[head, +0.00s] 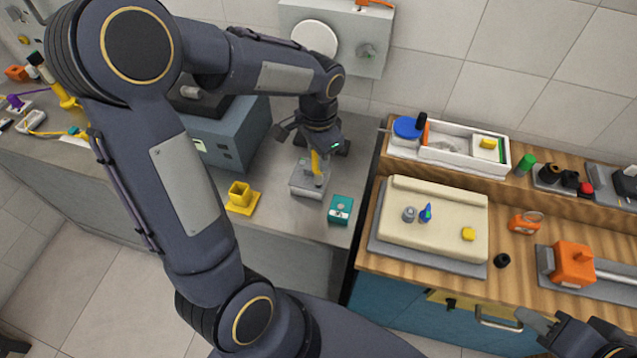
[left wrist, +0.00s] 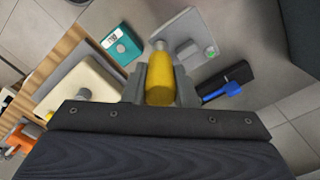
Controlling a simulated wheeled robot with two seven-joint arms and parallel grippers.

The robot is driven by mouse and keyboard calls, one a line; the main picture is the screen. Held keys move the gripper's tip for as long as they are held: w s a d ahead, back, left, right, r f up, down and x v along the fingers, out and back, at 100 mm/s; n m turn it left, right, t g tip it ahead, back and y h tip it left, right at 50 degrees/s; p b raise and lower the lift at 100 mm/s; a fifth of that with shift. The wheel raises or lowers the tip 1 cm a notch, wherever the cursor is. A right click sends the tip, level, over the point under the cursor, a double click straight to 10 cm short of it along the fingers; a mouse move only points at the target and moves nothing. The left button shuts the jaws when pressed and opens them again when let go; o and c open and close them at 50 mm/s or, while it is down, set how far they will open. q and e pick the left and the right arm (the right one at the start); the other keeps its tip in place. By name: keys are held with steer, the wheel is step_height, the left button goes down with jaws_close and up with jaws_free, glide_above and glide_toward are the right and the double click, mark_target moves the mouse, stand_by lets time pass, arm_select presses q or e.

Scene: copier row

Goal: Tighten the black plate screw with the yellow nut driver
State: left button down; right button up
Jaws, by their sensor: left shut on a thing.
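My left gripper (head: 316,150) is shut on the yellow nut driver (head: 315,163), which points down over a grey plate-like block (head: 302,189) on the grey counter. In the left wrist view the driver (left wrist: 159,84) sits between the two fingers, and its pale tip lies over the near part of the grey block (left wrist: 190,32). Whether the tip touches anything cannot be told. A black block (left wrist: 232,76) with a blue part lies beside it. I cannot make out the black plate screw. My right gripper (head: 570,335) is partly cut off at the bottom right; its jaws are unclear.
A teal box (head: 340,209) and a yellow socket-like block (head: 241,198) stand near the grey block. A blue-grey machine (head: 228,140) stands behind left. On the right, a wooden bench holds a cream pad (head: 452,215), a white tray (head: 465,160) and an orange block (head: 573,264).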

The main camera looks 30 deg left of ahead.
arm_select(q)
steer(key=shift+f, duration=0.1)
steer(key=shift+f+b, duration=0.6)
steer(key=shift+f, duration=0.05)
steer(key=shift+r, duration=0.1)
steer(key=shift+m, duration=0.6)
steer(key=m+p, duration=0.1)
steer(key=m, duration=0.2)
steer(key=shift+m, duration=0.4)
